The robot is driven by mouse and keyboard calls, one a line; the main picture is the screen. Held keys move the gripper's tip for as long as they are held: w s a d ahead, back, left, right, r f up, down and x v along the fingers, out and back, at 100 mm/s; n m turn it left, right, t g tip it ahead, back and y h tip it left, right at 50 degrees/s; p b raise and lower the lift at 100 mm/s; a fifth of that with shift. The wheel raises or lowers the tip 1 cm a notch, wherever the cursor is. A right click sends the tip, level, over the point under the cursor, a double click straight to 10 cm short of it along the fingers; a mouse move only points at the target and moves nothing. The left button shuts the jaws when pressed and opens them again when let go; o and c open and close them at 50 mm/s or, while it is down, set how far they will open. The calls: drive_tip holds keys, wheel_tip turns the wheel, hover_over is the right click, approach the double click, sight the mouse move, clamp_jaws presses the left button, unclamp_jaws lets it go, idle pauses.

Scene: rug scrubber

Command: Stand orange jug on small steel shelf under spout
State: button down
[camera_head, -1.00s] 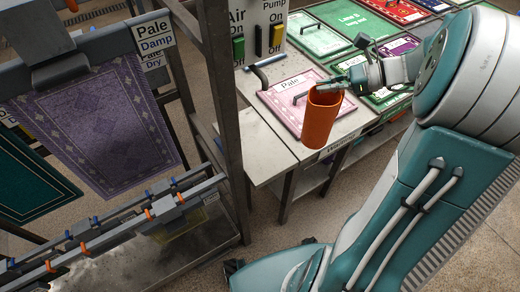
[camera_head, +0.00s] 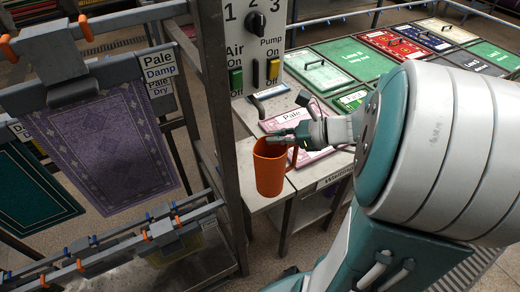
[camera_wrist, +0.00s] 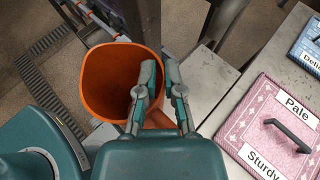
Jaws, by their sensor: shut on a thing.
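The orange jug (camera_head: 270,172) hangs upright in the air, its open mouth up, beside the front left corner of the counter. My gripper (camera_head: 276,138) is shut on the jug at its upper right side. In the wrist view my gripper (camera_wrist: 161,70) has its fingers at the right rim of the jug (camera_wrist: 92,85), which looks empty. Whether they hold the wall or the handle I cannot tell. A small bare steel ledge (camera_head: 246,160) lies behind and left of the jug, partly hidden by it. I cannot make out a spout.
A steel post (camera_head: 216,110) stands left of the jug, by the hanging purple rug (camera_head: 108,150). A control panel (camera_head: 256,50) with Air and Pump switches is behind. A pink lid (camera_head: 283,118) marked Pale lies on the counter. More coloured lids lie at the right.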

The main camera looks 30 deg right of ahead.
drive_tip(key=w+d+f, duration=0.2)
drive_tip(key=w+f, duration=0.7)
drive_tip(key=f, duration=0.2)
drive_tip(key=shift+w+d, duration=0.2)
drive_tip(key=shift+d, duration=0.1)
drive_tip(key=shift+f, duration=0.1)
drive_tip(key=c, duration=0.8)
unclamp_jaws()
